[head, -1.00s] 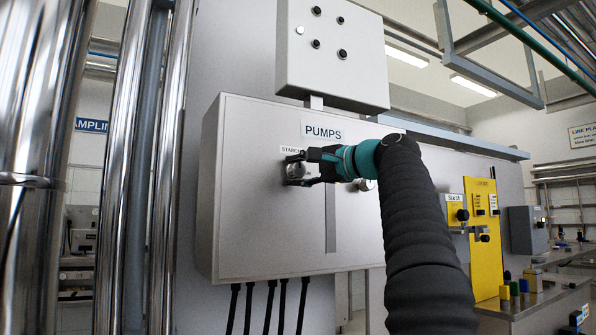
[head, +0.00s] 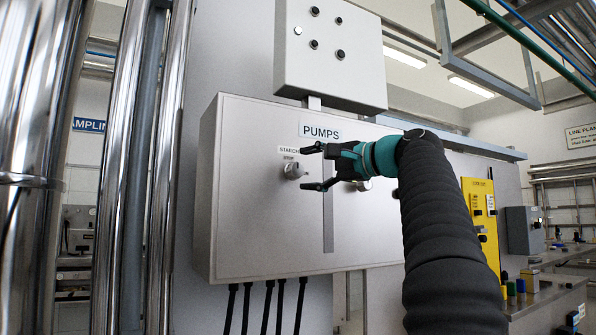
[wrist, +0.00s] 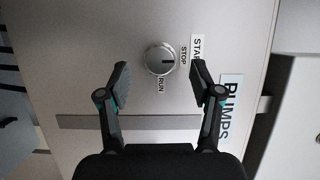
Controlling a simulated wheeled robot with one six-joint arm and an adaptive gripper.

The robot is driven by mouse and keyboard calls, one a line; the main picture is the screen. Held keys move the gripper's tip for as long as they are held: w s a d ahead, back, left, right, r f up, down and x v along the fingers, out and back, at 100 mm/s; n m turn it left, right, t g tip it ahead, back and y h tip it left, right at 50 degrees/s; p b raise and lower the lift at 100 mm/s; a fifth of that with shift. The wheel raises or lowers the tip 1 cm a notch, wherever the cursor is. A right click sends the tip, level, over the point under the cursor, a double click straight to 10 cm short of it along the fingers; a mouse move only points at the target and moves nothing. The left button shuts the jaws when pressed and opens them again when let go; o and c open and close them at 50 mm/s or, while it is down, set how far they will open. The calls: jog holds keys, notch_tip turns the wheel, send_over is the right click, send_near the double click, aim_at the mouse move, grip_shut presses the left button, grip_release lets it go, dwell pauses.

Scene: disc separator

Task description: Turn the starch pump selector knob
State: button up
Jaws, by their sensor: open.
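The starch pump selector knob (head: 294,170) is a round silver knob on the grey PUMPS panel (head: 260,225), below a STARCH label. It also shows in the wrist view (wrist: 160,58), where its dark pointer mark points toward the STOP label (wrist: 183,55). The RUN label (wrist: 161,86) lies at another side of the knob. My gripper (head: 309,168) is open and empty, standing off the panel just right of the knob. In the wrist view its fingers (wrist: 160,67) lie on either side of the knob, apart from it.
A second silver knob (head: 363,185) on the panel is partly hidden behind my gripper. A smaller box (head: 333,75) with several buttons hangs above. Shiny vertical pipes (head: 170,170) stand at the left. A yellow board (head: 478,225) and a bench are at the right.

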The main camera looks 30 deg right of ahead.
jog(key=v, duration=0.7)
jog(key=shift+s, duration=0.35)
jog(key=shift+d, duration=0.15)
